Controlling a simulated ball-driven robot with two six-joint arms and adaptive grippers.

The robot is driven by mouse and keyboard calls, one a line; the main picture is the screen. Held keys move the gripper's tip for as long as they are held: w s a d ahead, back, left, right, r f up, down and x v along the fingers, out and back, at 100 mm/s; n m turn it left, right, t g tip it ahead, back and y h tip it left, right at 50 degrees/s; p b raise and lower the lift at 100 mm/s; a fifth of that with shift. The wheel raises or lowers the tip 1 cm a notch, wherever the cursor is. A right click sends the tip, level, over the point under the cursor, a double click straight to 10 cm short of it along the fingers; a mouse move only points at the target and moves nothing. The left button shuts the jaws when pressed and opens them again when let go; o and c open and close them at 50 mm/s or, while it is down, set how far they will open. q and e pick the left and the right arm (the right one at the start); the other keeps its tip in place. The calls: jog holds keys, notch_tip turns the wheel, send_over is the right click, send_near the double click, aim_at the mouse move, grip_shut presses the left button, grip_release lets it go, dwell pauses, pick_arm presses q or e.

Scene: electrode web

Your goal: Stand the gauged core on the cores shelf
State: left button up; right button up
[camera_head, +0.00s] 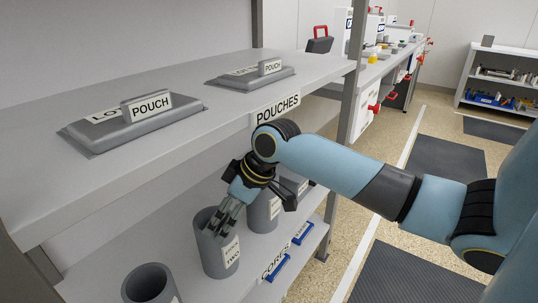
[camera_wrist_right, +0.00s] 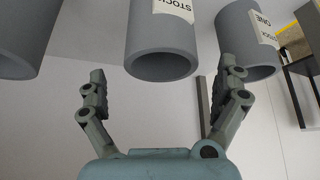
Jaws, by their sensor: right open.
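Several grey hollow cores stand on the lower cores shelf (camera_head: 262,256) in the head view. One core (camera_head: 218,263) has a label reading TWO. Another core (camera_head: 150,287) is at the near left, cut off by the frame edge, and a further core (camera_head: 262,215) is partly behind my gripper. I cannot tell which is the gauged one. My right gripper (camera_head: 226,222) is open and empty, its fingers overlapping the rim of core TWO in the picture. In the right wrist view, a STOCK core (camera_wrist_right: 162,62) shows between and beyond the fingertips (camera_wrist_right: 165,78). My left gripper is out of view.
The upper shelf (camera_head: 215,112), labelled POUCHES, overhangs the cores and holds two grey pouches (camera_head: 130,120) (camera_head: 250,78). A shelf post (camera_head: 350,105) stands at the right. Open floor lies to the right.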

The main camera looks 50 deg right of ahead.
jog(key=s+d+p, duration=0.2)
jog(key=s+d, duration=0.3)
jog(key=s, duration=0.5)
jog(key=s+d+f+m+g+h, duration=0.1)
jog(key=s+d+f+m, duration=0.1)
jog(key=s+f, duration=0.45)
jog(key=s+d+f+m+h, duration=0.1)
jog(key=s+d+f, duration=0.15)
jog(key=f, duration=0.65)
jog(key=s+d+f+m+g+h, duration=0.1)
jog(key=s+f+m+h, duration=0.1)
jog(key=s+f, duration=0.45)
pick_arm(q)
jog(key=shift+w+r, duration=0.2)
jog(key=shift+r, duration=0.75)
pick_arm(e)
jog(key=s+a+f+g, duration=0.1)
jog(key=s+a+f, duration=0.5)
jog(key=s, duration=0.3)
jog(key=s+a+f+g, duration=0.1)
jog(key=s+a+f, duration=0.5)
jog(key=s, duration=0.4)
jog(key=shift+s+f+g+y, duration=0.3)
jog(key=shift+f+g, duration=0.1)
jog(key=shift+f, duration=0.1)
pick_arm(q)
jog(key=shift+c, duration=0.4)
pick_arm(e)
jog(key=shift+c, duration=0.4)
